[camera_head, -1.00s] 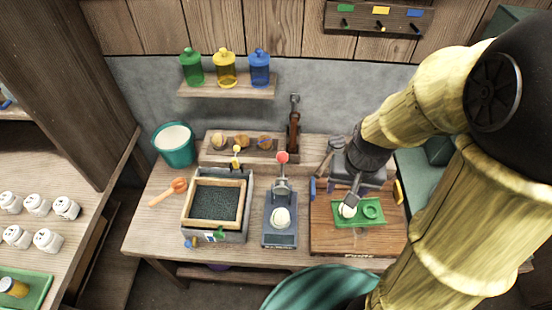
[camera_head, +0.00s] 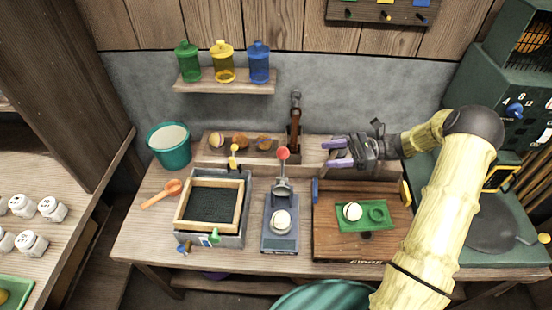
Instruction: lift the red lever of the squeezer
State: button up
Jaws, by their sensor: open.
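The squeezer (camera_head: 281,238) is a narrow blue-grey device in the middle of the table, with a pale round ball (camera_head: 280,222) on it. Its lever has a grey arm (camera_head: 284,187) and a red ball knob (camera_head: 282,153) at the top, standing upright behind the pale ball. My gripper (camera_head: 326,152) is open and empty, its purple-tipped fingers pointing left. In the picture it is to the right of the red knob, at about its height, with a gap between. Nothing hides the lever.
Right of the squeezer is a wooden board (camera_head: 333,245) with a green tray (camera_head: 349,223) holding another pale ball (camera_head: 352,211). A framed dark box (camera_head: 180,212) stands left. A dark-brown upright tool (camera_head: 295,125) rises behind the lever. A teal bucket (camera_head: 167,158) is back left.

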jog(key=shift+w+d+m+t+y, duration=0.3)
jog(key=shift+w+d+y, duration=0.1)
jog(key=shift+d, duration=0.05)
jog(key=shift+a, duration=0.1)
jog(key=s+a+p, duration=0.1)
jog(key=a+p, duration=0.4)
jog(key=a, duration=1.2)
jog(key=shift+s, duration=0.15)
jog(key=shift+a, duration=0.1)
grip_shut()
